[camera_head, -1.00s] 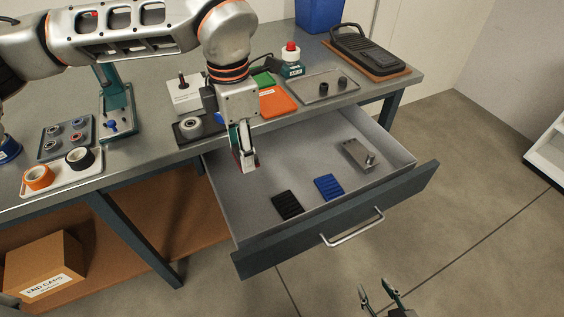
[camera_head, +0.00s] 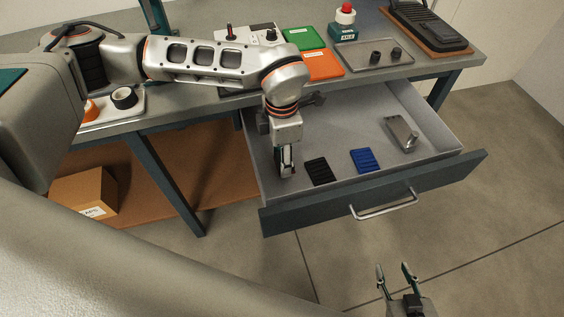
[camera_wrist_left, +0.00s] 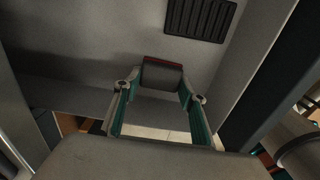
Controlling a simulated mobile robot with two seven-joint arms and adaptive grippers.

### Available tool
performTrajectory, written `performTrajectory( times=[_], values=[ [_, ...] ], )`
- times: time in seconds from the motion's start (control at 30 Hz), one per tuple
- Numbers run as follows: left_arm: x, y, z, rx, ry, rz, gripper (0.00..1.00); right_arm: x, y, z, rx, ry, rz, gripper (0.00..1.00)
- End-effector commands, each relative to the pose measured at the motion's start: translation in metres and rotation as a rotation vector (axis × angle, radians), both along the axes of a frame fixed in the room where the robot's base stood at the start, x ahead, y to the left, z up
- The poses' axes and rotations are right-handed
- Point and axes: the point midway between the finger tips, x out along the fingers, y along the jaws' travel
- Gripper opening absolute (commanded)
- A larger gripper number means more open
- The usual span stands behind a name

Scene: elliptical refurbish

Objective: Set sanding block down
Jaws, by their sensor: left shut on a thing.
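My left gripper (camera_head: 287,172) reaches down into the open drawer (camera_head: 358,181), near its left front corner. It is shut on the sanding block (camera_wrist_left: 162,74), which shows grey with a red edge between the fingertips in the left wrist view. In the head view the block is mostly hidden by the fingers. It is low over the drawer floor; I cannot tell if it touches. A black ribbed block (camera_head: 319,171) lies just right of the gripper, and a blue one (camera_head: 364,160) lies further right. My right gripper (camera_head: 396,270) is open and empty, over the floor.
A grey metal piece with a knob (camera_head: 402,133) lies at the drawer's right. The drawer's front panel and handle (camera_head: 383,206) stick out from the workbench.

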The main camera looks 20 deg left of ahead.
Motion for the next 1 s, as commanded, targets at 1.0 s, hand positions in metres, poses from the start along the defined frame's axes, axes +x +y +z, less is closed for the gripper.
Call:
performTrajectory(
  times=[1.0],
  values=[
    [0.0, 0.0, -0.026, 0.0, 0.001, 0.0, 0.58, -0.008, 0.001, -0.007, -0.001, 0.015, 0.003, 0.4]
  ],
)
